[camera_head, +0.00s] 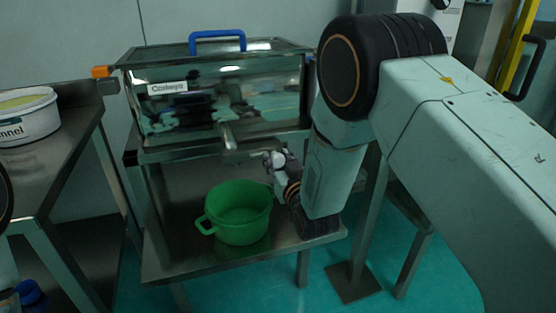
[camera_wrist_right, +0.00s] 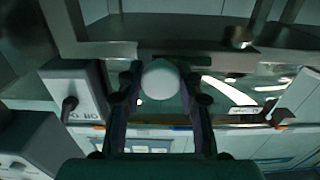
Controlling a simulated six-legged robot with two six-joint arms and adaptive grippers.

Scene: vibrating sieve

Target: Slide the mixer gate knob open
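The mixer (camera_head: 215,95) is a shiny steel box with a blue lid handle on a steel stand. A short steel outlet (camera_head: 228,137) sticks out low on its front. My right gripper (camera_head: 273,160) is just right of and below this outlet, under the box. In the right wrist view, a round white knob (camera_wrist_right: 161,79) sits between the two fingers of my right gripper (camera_wrist_right: 161,88). The fingers stand apart, one on each side of it; whether they touch it is hard to tell. My left gripper is out of view.
A green pot (camera_head: 236,212) stands on the stand's lower shelf (camera_head: 175,255), below the outlet and close to my right forearm. A steel table (camera_head: 60,150) with a white tub (camera_head: 28,120) is at the left.

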